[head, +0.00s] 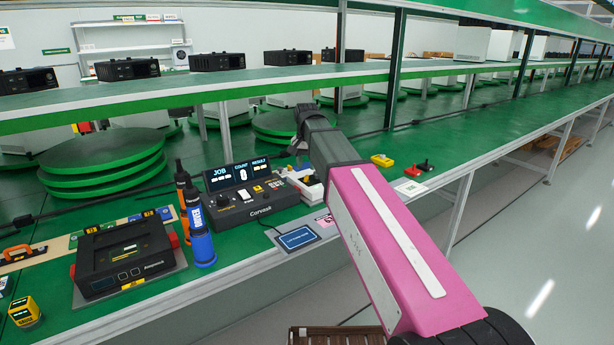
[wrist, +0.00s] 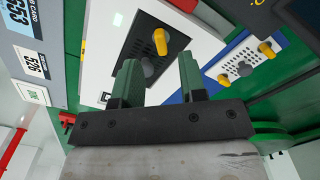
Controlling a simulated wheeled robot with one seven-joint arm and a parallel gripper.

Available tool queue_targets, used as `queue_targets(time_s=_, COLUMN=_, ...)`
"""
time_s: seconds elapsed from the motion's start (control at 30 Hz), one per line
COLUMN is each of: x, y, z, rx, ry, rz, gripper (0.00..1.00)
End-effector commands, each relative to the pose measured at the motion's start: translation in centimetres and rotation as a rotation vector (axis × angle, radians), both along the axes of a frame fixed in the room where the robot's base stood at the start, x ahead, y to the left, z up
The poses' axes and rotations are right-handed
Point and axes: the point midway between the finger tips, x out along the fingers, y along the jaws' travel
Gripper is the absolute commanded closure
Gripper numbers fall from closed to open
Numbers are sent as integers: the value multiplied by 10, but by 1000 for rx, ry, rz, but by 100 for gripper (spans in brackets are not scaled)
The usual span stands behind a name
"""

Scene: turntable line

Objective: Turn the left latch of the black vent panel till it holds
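In the wrist view, a black vent panel (wrist: 178,45) is set in a white housing. One yellow latch (wrist: 160,42) shows on its upper part. A dark round part (wrist: 147,67) lies lower on the panel, between my finger tips in the picture. I cannot tell which latch is the left one, as the fingers hide the lower part of the panel. My gripper (wrist: 158,77) is open, with green fingers apart and nothing seen between them. Its tips appear short of the yellow latch. In the head view my gripper (head: 298,146) is small and the panel cannot be made out.
A second vent panel, blue-edged (wrist: 205,66) with yellow latches, is to the right in the wrist view. In the head view, a black control console (head: 250,203), a blue bottle (head: 199,235) and a black device (head: 122,258) stand on the green bench. A shelf (head: 230,83) runs above.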

Motion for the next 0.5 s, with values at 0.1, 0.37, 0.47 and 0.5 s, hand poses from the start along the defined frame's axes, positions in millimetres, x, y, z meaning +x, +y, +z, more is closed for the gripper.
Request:
queue_targets(time_s=0.1, x=-1, y=0, z=-19, rx=-1, ry=1, rz=0, gripper=62)
queue_targets(time_s=0.37, x=0, y=0, z=-43, rx=0, ry=0, rz=0, gripper=62)
queue_targets(time_s=0.47, x=0, y=0, z=-47, rx=0, ry=0, rz=0, gripper=62)
queue_targets(time_s=0.5, x=0, y=0, z=-48, rx=0, ry=0, rz=0, gripper=62)
